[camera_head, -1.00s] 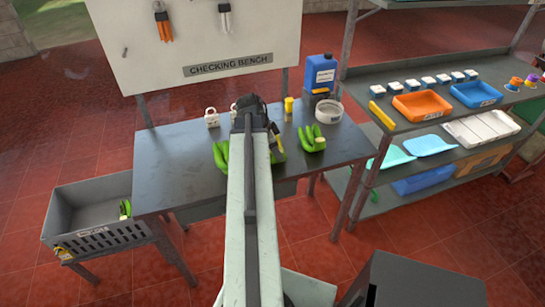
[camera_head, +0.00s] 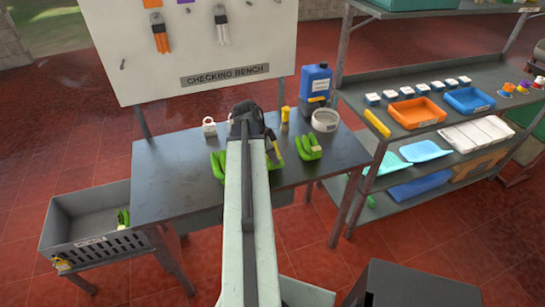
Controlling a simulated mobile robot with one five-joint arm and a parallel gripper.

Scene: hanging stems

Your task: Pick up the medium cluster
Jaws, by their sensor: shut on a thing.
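My gripper (camera_head: 258,135) is over the checking bench (camera_head: 170,175), seen from behind along my arm, and its fingers are mostly hidden. Green banana clusters lie on the bench. One cluster (camera_head: 217,163) shows at the left of my arm, and green (camera_head: 276,157) also shows just right of the gripper; I cannot tell whether these are one cluster. Another cluster (camera_head: 308,144) lies apart, further right. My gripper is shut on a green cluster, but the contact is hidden. Which cluster is the medium one cannot be told from size alone.
A grey crate (camera_head: 95,248) at the left holds a green cluster (camera_head: 122,218). Shelves (camera_head: 405,135) stand right. The bench's left part is clear.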

